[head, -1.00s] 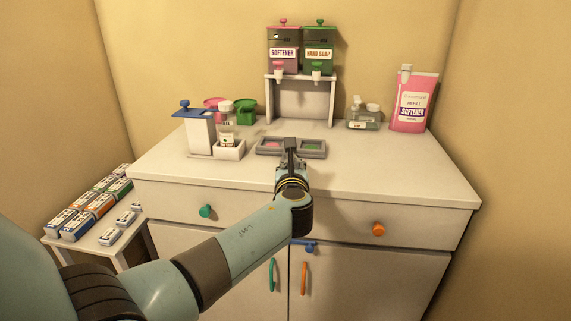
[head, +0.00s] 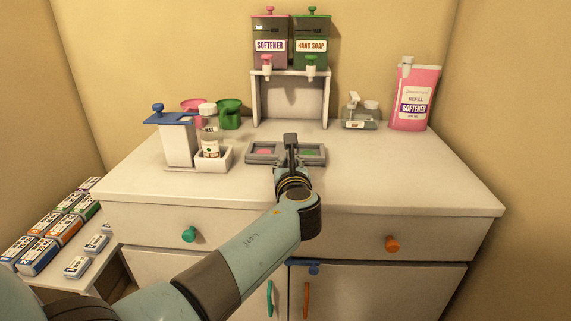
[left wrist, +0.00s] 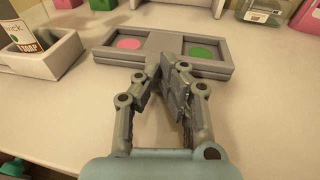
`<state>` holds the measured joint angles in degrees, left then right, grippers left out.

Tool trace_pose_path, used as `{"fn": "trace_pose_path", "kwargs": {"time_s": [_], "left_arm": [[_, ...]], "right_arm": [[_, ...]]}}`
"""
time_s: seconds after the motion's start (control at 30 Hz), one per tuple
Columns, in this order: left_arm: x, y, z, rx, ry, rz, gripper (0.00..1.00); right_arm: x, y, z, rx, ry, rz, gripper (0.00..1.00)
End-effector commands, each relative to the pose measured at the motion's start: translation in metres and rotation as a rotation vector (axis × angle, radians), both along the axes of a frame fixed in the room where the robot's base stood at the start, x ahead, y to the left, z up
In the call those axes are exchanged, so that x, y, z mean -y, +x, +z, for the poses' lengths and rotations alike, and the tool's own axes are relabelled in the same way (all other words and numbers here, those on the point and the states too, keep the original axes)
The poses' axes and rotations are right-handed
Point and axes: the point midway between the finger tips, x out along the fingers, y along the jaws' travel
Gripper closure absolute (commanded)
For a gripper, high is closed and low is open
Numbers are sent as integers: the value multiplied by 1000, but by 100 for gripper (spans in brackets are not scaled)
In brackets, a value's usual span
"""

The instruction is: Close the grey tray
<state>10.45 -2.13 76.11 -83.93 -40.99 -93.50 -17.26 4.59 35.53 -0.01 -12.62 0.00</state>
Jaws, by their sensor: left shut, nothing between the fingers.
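The grey tray (head: 258,160) lies on the white counter, in front of the dispenser stand. It has two recesses, with a pink disc (head: 264,152) in the left and a green disc (head: 308,153) in the right. In the left wrist view the tray (left wrist: 108,52) runs across the top middle. My left gripper (head: 291,140) reaches in over the counter and covers the tray's middle in the head view. Its fingers (left wrist: 165,66) are shut and empty at the tray's front edge in the wrist view. I cannot tell whether they touch it. My right gripper is not in view.
Left of the tray stand a white holder with a bottle (head: 210,145) and a blue-topped white box (head: 178,145). Behind are the dispenser stand (head: 257,100), a clear bottle (head: 358,118) and a pink refill pouch (head: 408,95). The counter (head: 400,175) is clear at right.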

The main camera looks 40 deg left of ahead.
Motion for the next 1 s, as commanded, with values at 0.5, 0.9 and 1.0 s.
{"fn": "trace_pose_path", "kwargs": {"time_s": [0.5,0.9,1.0], "left_arm": [[-47,77,-5,2,3,-1,100],[-68,111,1,3,0,-2,100],[-68,111,2,5,1,-2,100]], "right_arm": [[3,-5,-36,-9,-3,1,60],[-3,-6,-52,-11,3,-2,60],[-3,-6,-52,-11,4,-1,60]]}}
